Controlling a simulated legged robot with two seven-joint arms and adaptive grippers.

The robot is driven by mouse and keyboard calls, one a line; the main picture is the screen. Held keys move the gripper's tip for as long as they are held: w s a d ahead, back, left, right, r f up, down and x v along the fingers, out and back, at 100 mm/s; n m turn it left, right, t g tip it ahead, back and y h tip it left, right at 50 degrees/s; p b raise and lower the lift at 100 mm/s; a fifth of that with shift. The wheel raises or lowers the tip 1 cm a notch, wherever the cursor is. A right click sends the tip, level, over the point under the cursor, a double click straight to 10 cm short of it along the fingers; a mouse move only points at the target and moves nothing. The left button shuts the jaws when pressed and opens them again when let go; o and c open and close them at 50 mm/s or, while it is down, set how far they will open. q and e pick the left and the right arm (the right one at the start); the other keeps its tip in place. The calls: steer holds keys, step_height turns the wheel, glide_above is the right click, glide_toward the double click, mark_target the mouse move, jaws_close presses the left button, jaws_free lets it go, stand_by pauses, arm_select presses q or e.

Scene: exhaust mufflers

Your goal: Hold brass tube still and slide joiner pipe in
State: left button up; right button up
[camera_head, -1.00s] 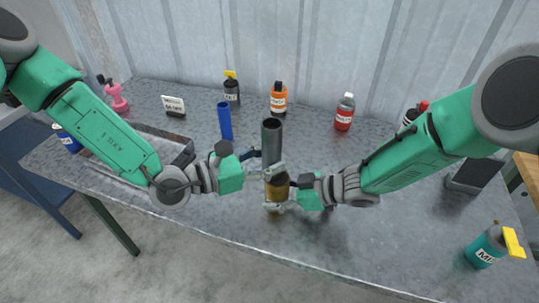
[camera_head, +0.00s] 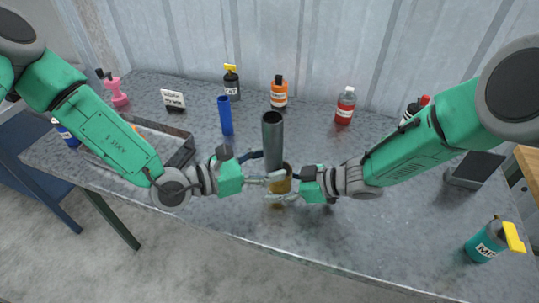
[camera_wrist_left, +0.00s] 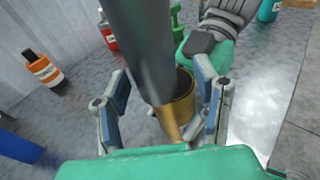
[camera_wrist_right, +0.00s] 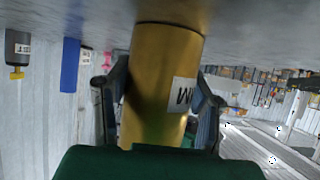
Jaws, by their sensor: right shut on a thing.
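The brass tube (camera_head: 281,186) stands upright at the middle front of the table. My right gripper (camera_head: 287,198) is shut around it; the right wrist view shows the tube (camera_wrist_right: 166,85), with a white label, between both fingers. The dark grey joiner pipe (camera_head: 272,139) is upright at the tube's mouth, and in the left wrist view the pipe (camera_wrist_left: 142,50) overlaps the rim. I cannot tell how far inside its lower end is. My left gripper (camera_wrist_left: 163,112) is open, its fingers spread on either side of the pipe and tube mouth.
A blue tube (camera_head: 226,116) stands behind my left gripper. A grey tray (camera_head: 178,151) lies at left. Several bottles, including an orange one (camera_head: 279,93) and a red one (camera_head: 345,106), line the back. A teal bottle (camera_head: 487,243) is at front right. The front middle is clear.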

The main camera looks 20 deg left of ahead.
arm_select(q)
steer(key=shift+w+d+r, duration=0.1)
steer(key=shift+w+r, duration=0.1)
steer(key=shift+s+r, duration=0.1)
steer(key=v, duration=1.1)
steer(key=shift+s+a, duration=0.15)
steer(key=shift+a, duration=0.3)
steer(key=shift+o, duration=0.5)
stand_by(0.3)
